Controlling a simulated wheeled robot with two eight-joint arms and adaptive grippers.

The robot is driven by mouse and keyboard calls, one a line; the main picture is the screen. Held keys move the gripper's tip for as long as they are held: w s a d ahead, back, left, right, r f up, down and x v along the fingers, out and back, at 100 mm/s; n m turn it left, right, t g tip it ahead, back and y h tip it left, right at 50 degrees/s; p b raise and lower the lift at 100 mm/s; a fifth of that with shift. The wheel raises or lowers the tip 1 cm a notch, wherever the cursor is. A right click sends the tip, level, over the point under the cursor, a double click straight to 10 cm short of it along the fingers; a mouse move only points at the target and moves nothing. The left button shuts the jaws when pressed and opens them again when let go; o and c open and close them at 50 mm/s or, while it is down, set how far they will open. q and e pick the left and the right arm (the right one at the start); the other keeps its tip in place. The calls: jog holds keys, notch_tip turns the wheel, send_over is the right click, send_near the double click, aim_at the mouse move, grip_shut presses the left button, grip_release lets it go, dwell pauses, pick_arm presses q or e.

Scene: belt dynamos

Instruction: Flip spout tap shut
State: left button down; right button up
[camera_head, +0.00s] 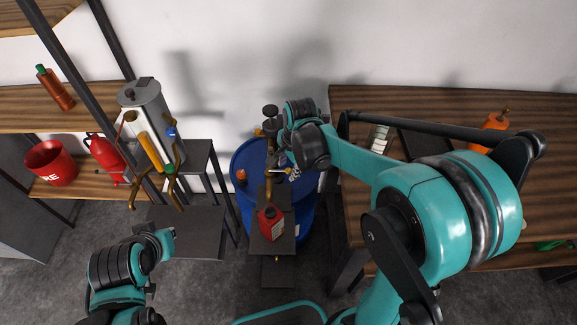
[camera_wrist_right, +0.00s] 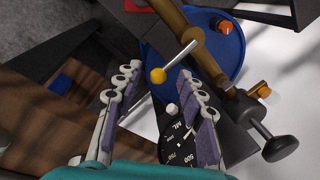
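The spout tap shows in the right wrist view as a brass pipe (camera_wrist_right: 172,20) with a pale lever (camera_wrist_right: 178,60) ending in a yellow knob (camera_wrist_right: 158,76). In the head view, the brass spout (camera_head: 268,188) is in front of the blue drum (camera_head: 245,160), above a red can (camera_head: 271,223). My right gripper (camera_head: 285,168) is beside the tap. In the wrist view its fingers (camera_wrist_right: 157,88) are spread, with the knob in the gap near the fingertips; I cannot tell whether either finger touches it. My left gripper (camera_head: 160,242) is low at left, away from the tap; its fingers are unclear.
A wooden bench (camera_head: 350,215) stands right of the drum, with an orange bottle (camera_head: 489,131) on it. At left are a silver cylinder (camera_head: 147,105), a red extinguisher (camera_head: 106,158) and a red bucket (camera_head: 52,163). A dark dial-like disc marked ML (camera_wrist_right: 181,141) lies between my right fingers.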

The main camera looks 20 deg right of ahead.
jog(key=shift+r, duration=0.15)
notch_tip(320, 180, up, 12)
jog(key=s, duration=0.2)
jog(key=shift+d+f, duration=0.25)
jog(key=shift+d, duration=0.15)
jog(key=shift+s, duration=0.1)
jog(key=s+f+n+t, duration=0.2)
jog(key=s+n, duration=0.5)
jog(key=s+d+f+n+t, duration=0.1)
jog(key=s+f+n+t, duration=0.1)
jog(key=s+n, duration=0.5)
jog(key=shift+d+f+t+h, duration=0.25)
jog(key=shift+f+t+h, duration=0.15)
jog(key=shift+t, duration=0.2)
